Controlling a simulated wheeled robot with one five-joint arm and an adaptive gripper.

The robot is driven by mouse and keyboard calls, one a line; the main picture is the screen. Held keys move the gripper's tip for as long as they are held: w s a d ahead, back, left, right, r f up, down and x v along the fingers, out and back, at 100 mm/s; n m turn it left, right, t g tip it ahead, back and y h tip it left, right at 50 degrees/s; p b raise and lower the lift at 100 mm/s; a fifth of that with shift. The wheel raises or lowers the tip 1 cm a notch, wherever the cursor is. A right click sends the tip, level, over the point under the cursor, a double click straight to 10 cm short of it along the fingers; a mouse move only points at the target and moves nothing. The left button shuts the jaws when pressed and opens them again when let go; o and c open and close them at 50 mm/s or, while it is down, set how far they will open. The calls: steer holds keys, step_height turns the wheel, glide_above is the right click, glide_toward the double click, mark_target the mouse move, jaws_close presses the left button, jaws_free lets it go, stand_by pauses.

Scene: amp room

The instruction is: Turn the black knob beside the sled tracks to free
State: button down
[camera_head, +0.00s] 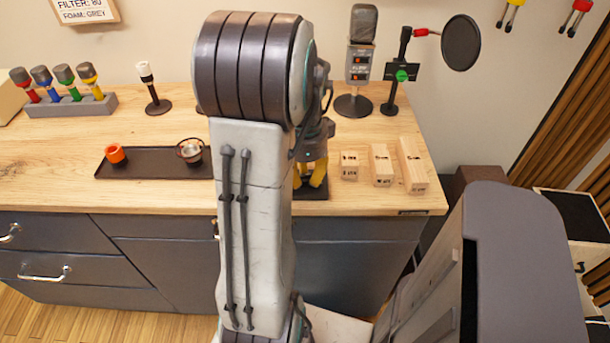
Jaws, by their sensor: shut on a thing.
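My gripper (308,175), with yellow fingers, is low over the bench, partly hidden behind my own arm. Its fingers point down at a small dark plate (312,194) near the bench's front edge. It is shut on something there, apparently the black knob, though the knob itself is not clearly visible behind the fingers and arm. I cannot make out the sled tracks or which way the knob points.
Several labelled wooden blocks (382,166) stand just right of my gripper. A microphone (361,55) and a pop filter (461,43) are behind. The bench's front left is clear.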

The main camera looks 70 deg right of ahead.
steer(key=n, duration=1.2)
steer(key=shift+a+n+b, duration=0.1)
steer(key=shift+n+b, duration=0.2)
steer(key=n, duration=0.4)
steer(key=shift+n, duration=0.3)
steer(key=n, duration=1.3)
steer(key=shift+n, duration=2.1)
